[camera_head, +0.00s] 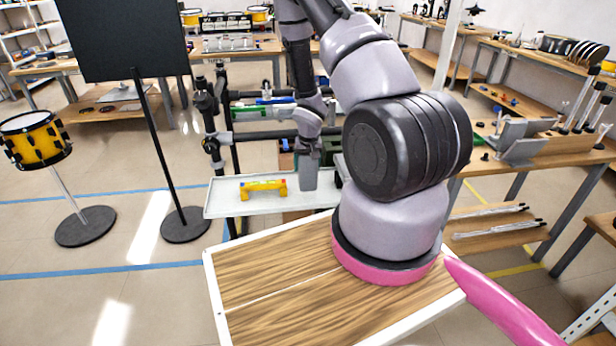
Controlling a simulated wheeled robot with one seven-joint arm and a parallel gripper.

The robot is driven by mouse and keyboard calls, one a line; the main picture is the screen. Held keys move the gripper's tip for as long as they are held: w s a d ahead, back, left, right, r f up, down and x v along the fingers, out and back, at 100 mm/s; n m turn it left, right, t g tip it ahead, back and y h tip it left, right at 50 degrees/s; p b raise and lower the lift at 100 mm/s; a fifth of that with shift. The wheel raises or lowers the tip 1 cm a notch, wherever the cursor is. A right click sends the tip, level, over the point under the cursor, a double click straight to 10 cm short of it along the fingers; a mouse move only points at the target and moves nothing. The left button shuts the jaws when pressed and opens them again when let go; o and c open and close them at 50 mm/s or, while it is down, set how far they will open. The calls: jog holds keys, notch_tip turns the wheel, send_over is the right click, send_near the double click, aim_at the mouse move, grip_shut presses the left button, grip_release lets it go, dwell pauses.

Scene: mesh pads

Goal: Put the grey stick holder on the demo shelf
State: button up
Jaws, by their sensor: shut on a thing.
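My gripper (308,148) is in the middle of the view, at the end of my arm, pointing down. It is shut on a grey upright block that looks like the grey stick holder (309,178). The fingers are small and partly hidden. The block is in front of the right part of a pale shelf board (225,203) on a dark-post rack, which may be the demo shelf. I cannot tell whether the block touches the board. A yellow bracket-shaped thing (263,186) with coloured ends lies on the board, left of the block.
My arm hides the board's right end. A black panel on a stand (160,140) and a yellow drum (35,140) stand left. A wood-topped surface (270,275) is in front. A bench at right holds a grey angled holder (518,140).

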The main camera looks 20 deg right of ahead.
jog(key=shift+d+f, duration=0.1)
jog(key=shift+f, duration=2)
jog(key=o, duration=1.5)
jog(key=shift+f, duration=0.15)
jog(key=s+a+r+m+t, duration=0.1)
jog(key=s+a+r, duration=0.15)
jog(key=r, duration=1.65)
jog(key=s+a+r+m+t, duration=0.1)
jog(key=s+r, duration=0.3)
jog(key=r, duration=1.5)
jog(key=s+a+r+y, duration=0.1)
jog(key=s+a+r, duration=0.2)
jog(key=s+r, duration=0.2)
jog(key=s+a+r+t+y, duration=0.1)
jog(key=s+a+r, duration=0.2)
jog(key=s+r, duration=0.3)
jog(key=s+a+r+n+y, duration=0.1)
jog(key=s+a+r, duration=0.2)
jog(key=s+r, duration=0.2)
jog(key=shift+s+a+r+t, duration=0.15)
jog(key=shift+s+t, duration=0.25)
jog(key=shift+s, duration=1.4)
